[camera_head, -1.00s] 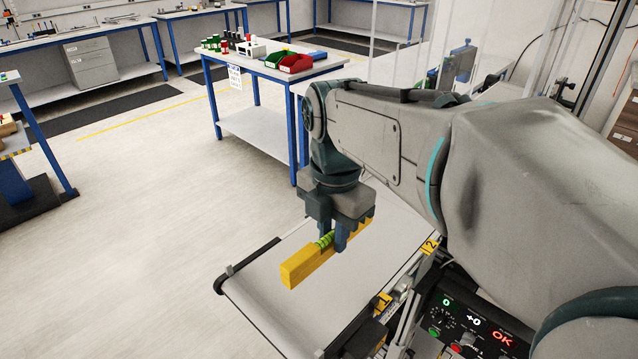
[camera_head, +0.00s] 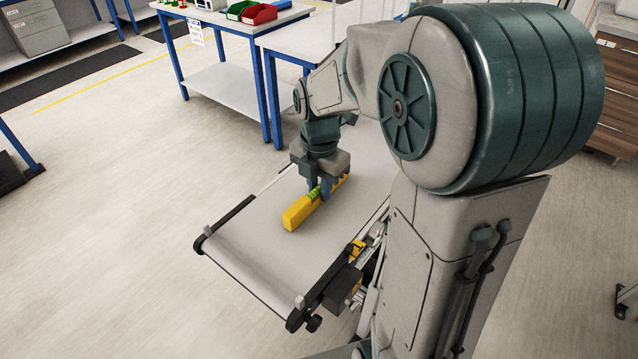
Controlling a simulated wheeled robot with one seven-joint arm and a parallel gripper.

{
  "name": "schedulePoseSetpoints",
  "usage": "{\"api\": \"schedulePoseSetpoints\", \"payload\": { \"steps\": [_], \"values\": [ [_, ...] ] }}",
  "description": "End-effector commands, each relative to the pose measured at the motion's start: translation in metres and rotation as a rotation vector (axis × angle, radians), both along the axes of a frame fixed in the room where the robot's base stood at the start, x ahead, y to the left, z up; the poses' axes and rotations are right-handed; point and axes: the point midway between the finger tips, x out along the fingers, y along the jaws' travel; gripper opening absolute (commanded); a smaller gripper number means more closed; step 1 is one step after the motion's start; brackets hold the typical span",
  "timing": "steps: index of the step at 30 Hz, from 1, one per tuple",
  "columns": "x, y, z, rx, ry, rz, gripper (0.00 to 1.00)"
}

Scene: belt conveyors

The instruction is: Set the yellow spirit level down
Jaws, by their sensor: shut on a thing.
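The yellow spirit level (camera_head: 301,213) is a long yellow bar with a green vial near its middle. My gripper (camera_head: 319,192) is shut on it around the vial, pointing down from above. The level is over the light grey belt of the conveyor (camera_head: 251,245), lying slantwise from lower left to upper right. I cannot tell whether its underside touches the belt. Part of its far end is hidden behind my gripper.
The belt's near end (camera_head: 300,301) is bare. A blue-legged table (camera_head: 230,18) with red (camera_head: 262,13) and green (camera_head: 240,9) bins stands behind. A wooden drawer unit (camera_head: 618,85) is at the right. The floor at left is open.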

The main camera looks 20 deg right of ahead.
Motion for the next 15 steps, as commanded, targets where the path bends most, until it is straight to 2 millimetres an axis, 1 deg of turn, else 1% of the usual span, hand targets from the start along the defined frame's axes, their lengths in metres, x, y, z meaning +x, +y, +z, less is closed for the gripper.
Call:
{"api": "schedulePoseSetpoints", "payload": {
  "steps": [6, 10, 11, 12, 13, 15],
  "values": [
    [0.0002, 0.0001, 0.0000, 0.000, -0.001, 0.000, 0.00],
    [0.0001, 0.0002, -0.0043, 0.000, -0.001, 0.000, 0.00],
    [0.0000, 0.0001, -0.0044, -0.001, -0.001, 0.000, 0.22],
    [0.0000, 0.0001, -0.0035, 0.000, -0.001, 0.000, 0.33],
    [0.0000, 0.0001, -0.0034, -0.001, -0.001, 0.000, 0.41],
    [0.0000, 0.0001, -0.0034, -0.001, -0.001, 0.000, 0.41]
  ]
}}
